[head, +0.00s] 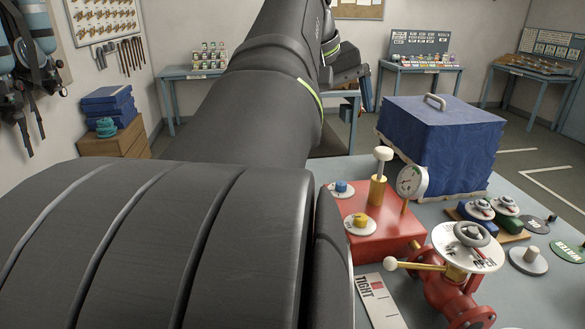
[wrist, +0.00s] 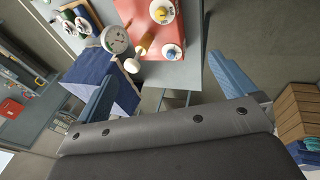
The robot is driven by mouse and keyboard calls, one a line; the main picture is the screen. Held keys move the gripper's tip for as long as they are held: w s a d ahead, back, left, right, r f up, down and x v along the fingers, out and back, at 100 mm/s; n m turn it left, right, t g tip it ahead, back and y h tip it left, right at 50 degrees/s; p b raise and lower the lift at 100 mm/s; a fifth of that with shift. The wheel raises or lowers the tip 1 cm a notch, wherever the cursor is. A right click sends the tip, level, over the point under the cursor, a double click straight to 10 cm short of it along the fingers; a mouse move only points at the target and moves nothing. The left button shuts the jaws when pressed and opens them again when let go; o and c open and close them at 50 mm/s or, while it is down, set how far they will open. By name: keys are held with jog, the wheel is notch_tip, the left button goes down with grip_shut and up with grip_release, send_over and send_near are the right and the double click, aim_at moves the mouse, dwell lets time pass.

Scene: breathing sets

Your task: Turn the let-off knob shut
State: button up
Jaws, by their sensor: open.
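The red box (head: 385,245) stands on the grey table and carries two round knobs on white dials. One is a blue knob (head: 341,187), the other a yellow knob (head: 360,220); their lettering is too small to read, so I cannot tell which is the let-off knob. In the wrist view the blue knob (wrist: 171,52) and the yellow knob (wrist: 161,13) show on the red box beyond the fingers. My gripper (wrist: 165,68) has its two blue fingers wide apart, with nothing between them. My arm hides it in the head view.
A gauge (head: 411,181) and a white-topped yellow post (head: 377,190) rise from the red box. A red valve with a handwheel (head: 471,233) stands at front right. A blue-covered block (head: 440,145) stands behind. Small knobs on discs sit at right.

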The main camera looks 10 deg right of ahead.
jog(key=shift+s+a+r, duration=0.1)
jog(key=shift+a+r, duration=0.1)
jog(key=shift+r, duration=0.3)
jog(key=shift+c, duration=0.4)
